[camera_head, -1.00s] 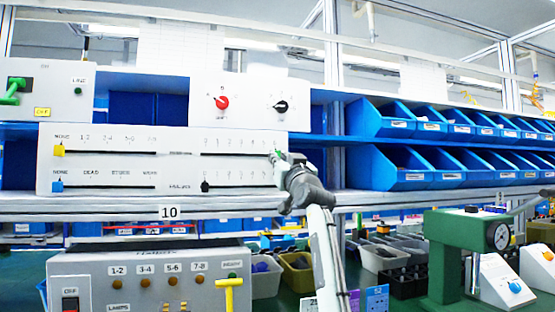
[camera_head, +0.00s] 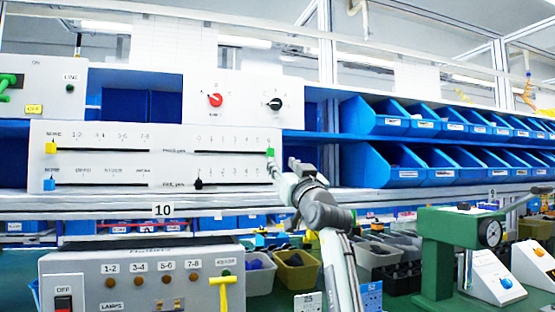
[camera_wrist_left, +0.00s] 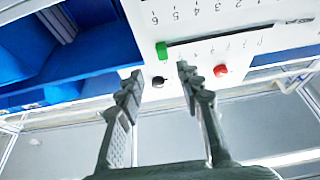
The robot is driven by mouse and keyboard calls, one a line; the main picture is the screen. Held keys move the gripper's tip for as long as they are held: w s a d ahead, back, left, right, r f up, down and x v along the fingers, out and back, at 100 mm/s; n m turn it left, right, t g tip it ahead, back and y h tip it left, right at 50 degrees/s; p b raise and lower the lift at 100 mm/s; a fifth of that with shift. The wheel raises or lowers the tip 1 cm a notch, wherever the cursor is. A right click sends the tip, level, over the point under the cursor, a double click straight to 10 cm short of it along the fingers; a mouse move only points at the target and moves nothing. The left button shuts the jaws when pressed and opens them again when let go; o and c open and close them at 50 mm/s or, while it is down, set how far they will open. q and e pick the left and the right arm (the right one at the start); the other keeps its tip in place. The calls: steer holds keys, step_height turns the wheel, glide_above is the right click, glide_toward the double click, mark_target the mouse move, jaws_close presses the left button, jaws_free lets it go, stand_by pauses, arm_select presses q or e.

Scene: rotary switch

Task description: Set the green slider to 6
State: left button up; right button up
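The green slider (camera_head: 270,153) is at the right end of the upper number slot, at the mark 6, on the white panel (camera_head: 100,170). In the left wrist view the green slider (camera_wrist_left: 162,51) shows at the end of its slot, on the side of the 6. My left gripper (camera_head: 280,168) is just to the lower right of the slider in the head view. In the left wrist view the fingers (camera_wrist_left: 158,80) are spread apart with nothing between them, and the slider stands beyond the tips, apart from them. My right gripper is not in view.
A red knob (camera_head: 215,100) and a black knob (camera_head: 275,104) sit above. A black slider (camera_head: 198,183) sits at the left of the lower number slot. Yellow (camera_head: 51,148) and blue (camera_head: 49,184) sliders are further left. Blue bins (camera_head: 400,165) stand at right.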

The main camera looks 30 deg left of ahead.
arm_select(q)
steer(key=v, duration=0.4)
steer(key=shift+d, duration=0.1)
stand_by(0.4)
